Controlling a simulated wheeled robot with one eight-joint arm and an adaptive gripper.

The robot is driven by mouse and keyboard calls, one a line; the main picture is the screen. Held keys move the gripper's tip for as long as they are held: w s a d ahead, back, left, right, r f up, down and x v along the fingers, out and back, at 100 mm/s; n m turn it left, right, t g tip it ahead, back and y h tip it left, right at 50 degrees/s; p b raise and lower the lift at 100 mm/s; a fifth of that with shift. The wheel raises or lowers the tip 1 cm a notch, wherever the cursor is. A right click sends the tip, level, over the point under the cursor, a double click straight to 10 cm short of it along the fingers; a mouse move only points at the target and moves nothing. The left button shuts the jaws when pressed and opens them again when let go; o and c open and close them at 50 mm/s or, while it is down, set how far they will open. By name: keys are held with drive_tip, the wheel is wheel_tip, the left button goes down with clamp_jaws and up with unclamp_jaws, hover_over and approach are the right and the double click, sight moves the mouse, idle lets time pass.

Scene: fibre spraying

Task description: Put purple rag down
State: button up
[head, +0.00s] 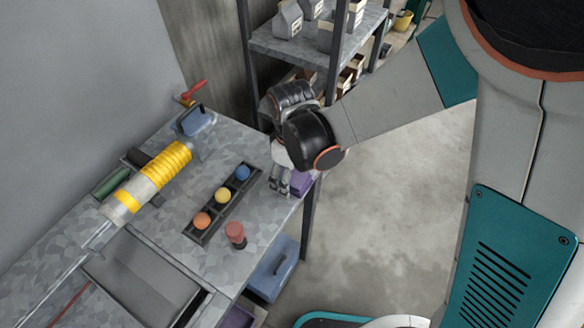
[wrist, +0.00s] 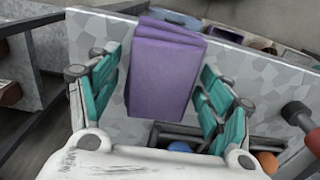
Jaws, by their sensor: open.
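The purple rag (wrist: 163,70) is a folded block in the wrist view. It lies at the edge of the grey table between my open fingers, with a visible gap on each side. My gripper (wrist: 162,95) has its two teal-padded fingers spread around the rag. In the head view my gripper (head: 281,185) points down at the table's right edge, and the rag (head: 299,183) shows partly behind it. The grey table (head: 150,235) has a mottled metal top. The rag's underside is hidden.
A dark rack with an orange, a yellow and a blue ball (head: 242,172) lies left of my gripper. A red-topped peg (head: 235,233) stands near the front edge. A yellow-banded spray tool (head: 165,165) lies further left. Shelves (head: 290,45) stand behind; a blue box (head: 272,272) sits below.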

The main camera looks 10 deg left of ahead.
wheel_tip(320, 180, up, 12)
drive_tip(key=p, duration=0.8)
